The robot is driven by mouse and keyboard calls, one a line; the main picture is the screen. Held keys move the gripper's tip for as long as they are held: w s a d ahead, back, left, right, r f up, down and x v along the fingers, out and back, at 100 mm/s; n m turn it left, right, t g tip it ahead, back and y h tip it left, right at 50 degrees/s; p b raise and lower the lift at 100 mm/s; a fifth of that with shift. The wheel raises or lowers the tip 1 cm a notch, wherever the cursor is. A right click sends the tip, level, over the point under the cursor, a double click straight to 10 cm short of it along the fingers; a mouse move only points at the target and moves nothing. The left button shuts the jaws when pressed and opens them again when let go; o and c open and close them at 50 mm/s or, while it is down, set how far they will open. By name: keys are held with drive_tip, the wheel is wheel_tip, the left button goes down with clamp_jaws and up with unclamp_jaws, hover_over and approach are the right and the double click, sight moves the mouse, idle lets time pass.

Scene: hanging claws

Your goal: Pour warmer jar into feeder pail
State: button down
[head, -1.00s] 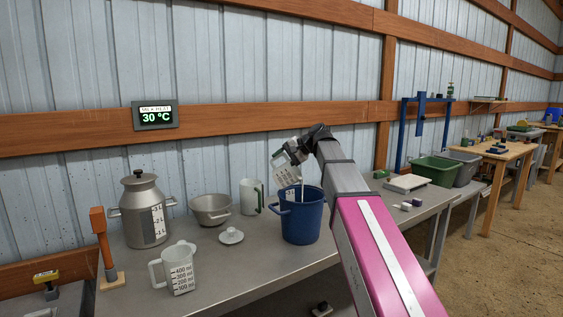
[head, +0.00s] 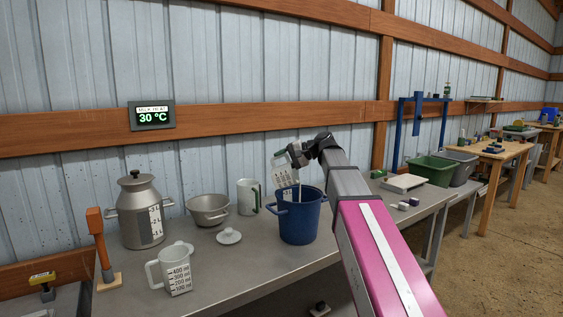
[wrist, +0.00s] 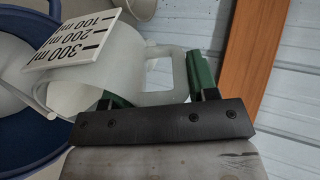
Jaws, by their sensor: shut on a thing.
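The jar (head: 283,170), translucent with a white millilitre scale, is tilted above the blue pail (head: 299,222). A thin white stream falls from it into the pail. My gripper (head: 297,154) is shut on the jar's handle. In the wrist view the green finger pads of my gripper (wrist: 158,88) sit on either side of the handle, and the jar (wrist: 100,80) is tipped towards the pail (wrist: 28,140) at the left. The pail stands upright on the bench, apart from the jar. The liquid level inside the pail is hidden.
On the grey bench (head: 240,262) stand a marked jug (head: 173,272), a metal can (head: 137,215), a bowl (head: 207,209), a mug (head: 247,196) and a white lid (head: 229,236). A wall display (head: 152,116) reads 30 °C. A white scale-like device (head: 403,183) is right of the pail.

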sight(290, 162)
drive_tip(key=shift+d, duration=0.1)
idle(0.3)
drive_tip(key=shift+s+d+f+y, duration=0.1)
drive_tip(key=shift+d+y, duration=0.25)
drive_tip(key=shift+y, duration=0.25)
drive_tip(key=shift+d, duration=0.1)
drive_tip(key=shift+s+d+f+y, duration=0.15)
drive_tip(key=shift+d+y, duration=0.25)
drive_tip(key=shift+y, duration=0.2)
drive_tip(key=shift+d+f+t+y, duration=0.25)
drive_tip(key=shift+d+t+y, duration=0.05)
drive_tip(key=shift+d+y, duration=0.2)
drive_tip(key=shift+s+d, duration=0.1)
idle(0.4)
drive_tip(key=shift+d+f+y, duration=0.15)
drive_tip(key=shift+d+y, duration=0.2)
drive_tip(key=shift+y, duration=0.15)
